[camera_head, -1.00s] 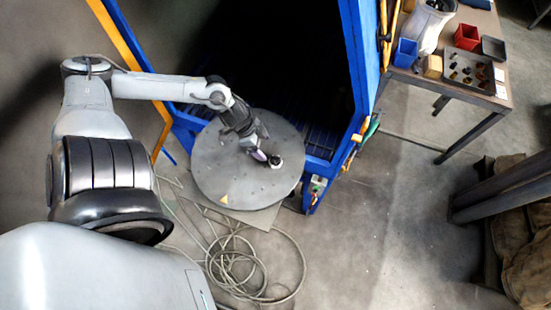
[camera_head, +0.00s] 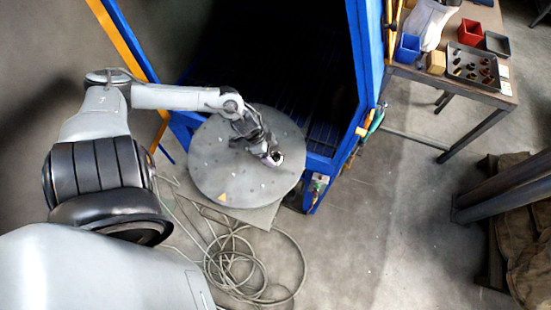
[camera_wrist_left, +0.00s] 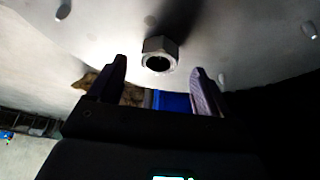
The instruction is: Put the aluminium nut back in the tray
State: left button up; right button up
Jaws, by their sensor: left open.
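The aluminium nut (camera_wrist_left: 159,54) is a grey hexagonal nut with a dark hole. In the left wrist view it is at the grey round turntable, just beyond the fingertips and between them sideways. My left gripper (camera_wrist_left: 160,72) is open, with a dark finger on each side and nothing held. In the head view my left gripper (camera_head: 272,157) is low at the right part of the turntable (camera_head: 225,180), and it largely hides the nut. The dark tray (camera_head: 480,51), holding several small dark and brassy parts, is on the table at top right. My right gripper is not in view.
The blue-framed blaster cabinet (camera_head: 358,60) stands open behind the turntable. The table (camera_head: 425,82) also bears a blue bin (camera_head: 407,47), a red bin (camera_head: 470,32) and a yellowish block (camera_head: 436,62). A coiled hose (camera_head: 240,265) lies on the floor in front.

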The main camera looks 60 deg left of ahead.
aim_at(274, 159)
pick_arm(q)
jog(key=shift+x, duration=1.6)
jog(key=shift+d, duration=0.1)
jog(key=shift+c, duration=0.3)
jog(key=shift+r, duration=0.1)
jog(key=c, duration=1.2)
